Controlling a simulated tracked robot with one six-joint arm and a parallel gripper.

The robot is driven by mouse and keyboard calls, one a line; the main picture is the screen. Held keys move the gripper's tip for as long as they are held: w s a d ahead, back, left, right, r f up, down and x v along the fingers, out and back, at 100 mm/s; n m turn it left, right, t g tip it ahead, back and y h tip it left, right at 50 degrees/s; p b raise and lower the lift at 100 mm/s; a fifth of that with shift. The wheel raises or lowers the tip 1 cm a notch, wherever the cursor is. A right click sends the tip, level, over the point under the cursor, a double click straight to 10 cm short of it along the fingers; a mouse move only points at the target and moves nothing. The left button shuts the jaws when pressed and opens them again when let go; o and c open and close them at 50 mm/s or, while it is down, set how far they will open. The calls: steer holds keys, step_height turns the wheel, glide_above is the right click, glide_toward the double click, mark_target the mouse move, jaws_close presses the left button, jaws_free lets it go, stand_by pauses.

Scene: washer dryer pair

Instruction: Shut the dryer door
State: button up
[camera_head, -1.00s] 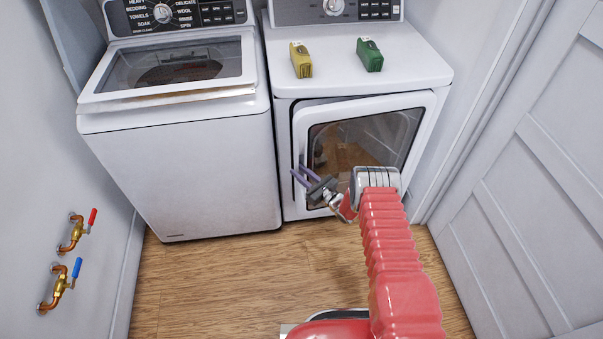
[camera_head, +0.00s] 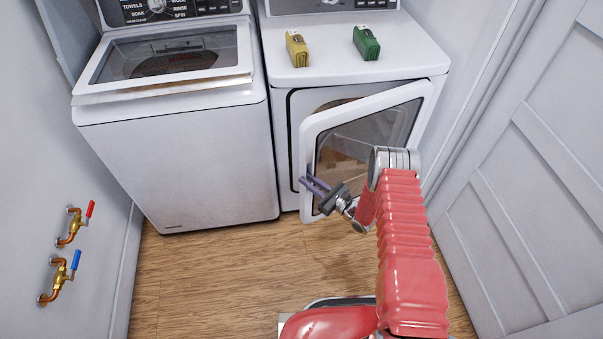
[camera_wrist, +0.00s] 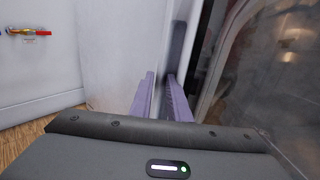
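The dryer (camera_head: 286,140) stands on the right, with its front door (camera_head: 311,135) ajar. The door is white-framed with a dark window, hinged on the right; its left edge stands out from the body. My gripper (camera_head: 308,183) is at the door's left edge, about where its handle would be. In the wrist view, the two purple fingers (camera_wrist: 161,88) lie on either side of a grey upright strip, seemingly the door handle (camera_wrist: 177,45), with a narrow gap between them. The door window (camera_wrist: 265,70) fills the right there. The contact itself is partly hidden.
A white top-loading washer (camera_head: 180,165) stands left of the dryer. A yellow box (camera_head: 297,50) and a green box (camera_head: 366,43) sit on the dryer top. Two valves (camera_head: 74,225) are on the left wall. A panelled door (camera_head: 510,180) is at right. Wooden floor in front is clear.

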steer(key=shift+m+t+h, duration=0.5)
steer(key=shift+t+h, duration=0.1)
steer(key=d, duration=0.6)
steer(key=shift+s+r, duration=0.1)
steer(key=shift+s, duration=0.05)
steer(key=s+d+g+y, duration=0.1)
steer(key=s+d, duration=0.1)
steer(key=s, duration=0.6)
steer(key=s+d+n, duration=0.1)
steer(key=s, duration=0.7)
steer(key=shift+s+d+n+g+y, duration=0.3)
steer(key=shift+s+d+g+y, duration=0.05)
steer(key=shift+d+g+y, duration=0.05)
stand_by(0.7)
